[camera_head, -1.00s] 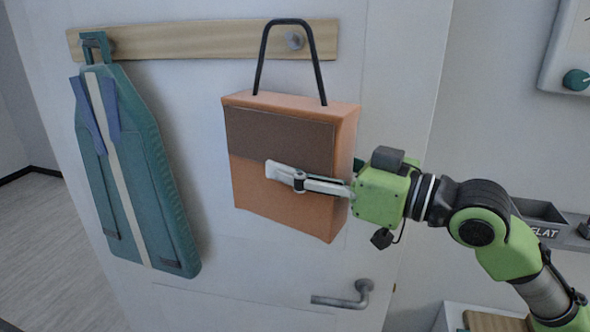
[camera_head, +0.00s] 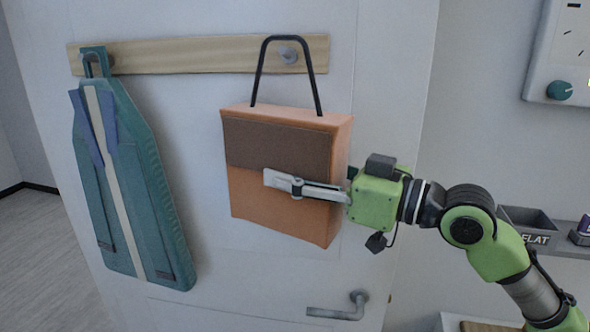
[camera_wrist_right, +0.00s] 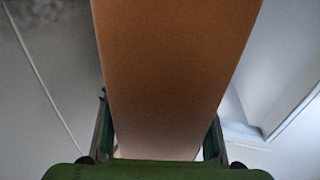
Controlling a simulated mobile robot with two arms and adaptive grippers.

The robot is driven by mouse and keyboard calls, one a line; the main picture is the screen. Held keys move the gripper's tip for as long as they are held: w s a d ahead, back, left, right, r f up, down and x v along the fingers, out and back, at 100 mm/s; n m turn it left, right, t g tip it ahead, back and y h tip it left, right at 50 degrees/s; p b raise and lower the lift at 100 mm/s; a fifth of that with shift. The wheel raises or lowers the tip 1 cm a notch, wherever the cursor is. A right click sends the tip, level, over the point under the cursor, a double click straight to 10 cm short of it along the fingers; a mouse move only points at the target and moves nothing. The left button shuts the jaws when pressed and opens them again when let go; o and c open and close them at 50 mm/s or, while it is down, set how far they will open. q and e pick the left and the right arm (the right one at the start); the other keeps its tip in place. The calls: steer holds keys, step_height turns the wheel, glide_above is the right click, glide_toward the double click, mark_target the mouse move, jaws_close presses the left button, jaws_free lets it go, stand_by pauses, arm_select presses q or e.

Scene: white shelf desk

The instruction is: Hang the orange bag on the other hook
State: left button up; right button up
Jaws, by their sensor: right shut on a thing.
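The orange bag (camera_head: 270,205) has a brown flap and a stiff black handle (camera_head: 318,90). It hangs upright in front of the white door, slightly tilted. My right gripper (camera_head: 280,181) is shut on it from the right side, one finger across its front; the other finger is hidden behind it. In the right wrist view the bag (camera_wrist_right: 175,70) fills the space between the fingers. The right hook (camera_head: 288,56) shows inside the handle loop, just below its top bar. I cannot tell whether the handle is around the hook or only in front. My left gripper is not in view.
A teal bag (camera_head: 140,200) hangs on the left hook (camera_head: 106,62) of the wooden rail (camera_head: 190,58). A door handle (camera_head: 340,312) is below the orange bag. A wall panel with a knob (camera_head: 560,90) and a shelf box (camera_head: 528,225) stand at right.

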steer(key=shift+w+d+f, duration=0.35)
steer(key=shift+w, duration=0.15)
steer(key=o, duration=1.4)
steer(key=shift+o, duration=1)
steer(key=shift+w+f, duration=0.2)
steer(key=shift+w, duration=0.3)
steer(key=shift+s, duration=0.15)
steer(key=shift+a, duration=0.1)
